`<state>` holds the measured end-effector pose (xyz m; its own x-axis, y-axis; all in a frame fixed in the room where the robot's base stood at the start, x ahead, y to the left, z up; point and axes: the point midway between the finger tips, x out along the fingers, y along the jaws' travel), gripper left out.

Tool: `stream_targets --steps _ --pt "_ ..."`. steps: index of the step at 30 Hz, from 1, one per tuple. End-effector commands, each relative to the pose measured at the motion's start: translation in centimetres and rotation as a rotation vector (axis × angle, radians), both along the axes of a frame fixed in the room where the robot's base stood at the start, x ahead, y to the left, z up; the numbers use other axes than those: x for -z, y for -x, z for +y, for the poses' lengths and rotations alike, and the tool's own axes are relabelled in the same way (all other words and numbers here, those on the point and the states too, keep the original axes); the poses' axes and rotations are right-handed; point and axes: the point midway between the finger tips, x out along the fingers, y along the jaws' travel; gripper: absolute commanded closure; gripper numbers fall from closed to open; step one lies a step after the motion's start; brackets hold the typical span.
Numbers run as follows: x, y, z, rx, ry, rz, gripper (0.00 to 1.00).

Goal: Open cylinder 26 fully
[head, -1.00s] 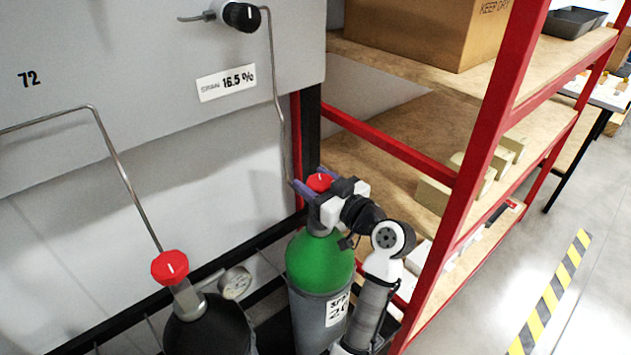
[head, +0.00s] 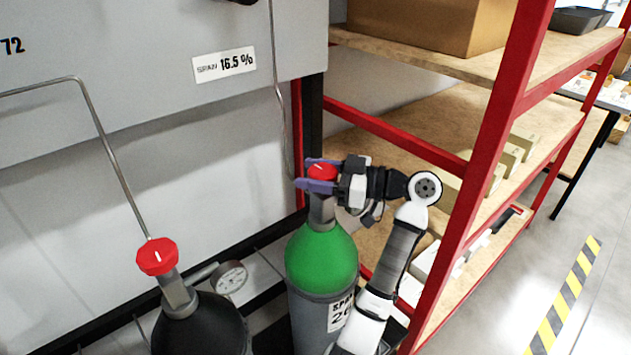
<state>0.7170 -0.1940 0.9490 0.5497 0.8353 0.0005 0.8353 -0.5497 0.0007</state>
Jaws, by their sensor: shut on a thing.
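Cylinder 26 (head: 320,262) stands upright on the floor, with a green shoulder, a grey body and a white label partly covered by my arm. Its red valve knob (head: 322,171) is on top, with a white mark. My gripper (head: 316,174) comes in from the right, level with the knob. Its purple fingers are shut on the knob, one on the far side and one on the near side. Part of the knob is hidden by the fingers.
A black cylinder (head: 205,328) with a red knob (head: 157,256) and a gauge (head: 230,277) stands to the left. A grey panel (head: 120,60) with thin pipes is behind. Red-framed shelving (head: 490,150) is close on the right of my arm.

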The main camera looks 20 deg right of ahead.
Motion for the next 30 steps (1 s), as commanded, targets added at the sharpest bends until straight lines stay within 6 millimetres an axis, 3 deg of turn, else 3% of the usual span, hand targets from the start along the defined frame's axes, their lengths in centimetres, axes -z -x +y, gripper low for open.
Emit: stream_targets --steps 12,28,29,30 --pt "0.12 0.24 0.15 -0.182 0.000 0.001 0.71" --pt "0.08 0.30 0.20 -0.204 0.001 0.002 0.71" --pt "0.08 0.29 0.19 -0.204 0.001 0.003 0.44" --pt "0.07 0.29 0.19 -0.203 0.001 0.002 0.39"
